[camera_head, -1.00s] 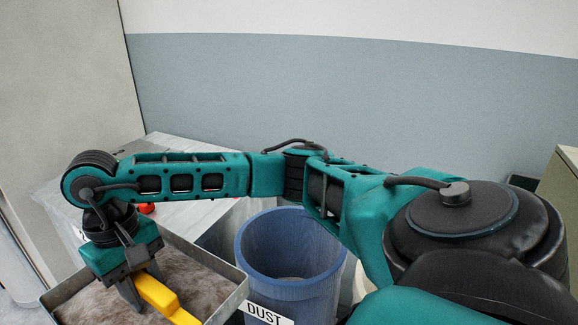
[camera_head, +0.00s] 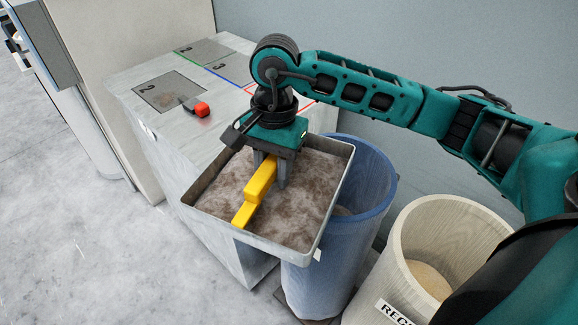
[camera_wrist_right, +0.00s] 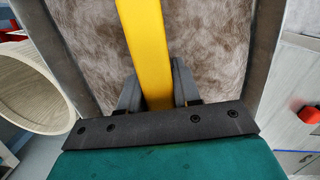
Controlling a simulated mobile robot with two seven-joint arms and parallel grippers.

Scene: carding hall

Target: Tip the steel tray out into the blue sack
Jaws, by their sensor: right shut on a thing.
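The steel tray (camera_head: 338,195) is full of grey-brown fluff and has a yellow handle (camera_head: 258,187) across it. My right gripper (camera_head: 270,172) is shut on the yellow handle and holds the tray up, roughly level. The handle (camera_wrist_right: 143,45) also shows between the fingers in the right wrist view. The blue sack (camera_head: 372,180) stands open behind and right of the tray. The tray hides the left part of its mouth; I cannot tell how far the tray reaches over it. My left gripper is not in view.
A cream sack (camera_head: 405,225) with a partly visible label stands right of the blue sack. Open floor (camera_head: 70,220) lies at the left.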

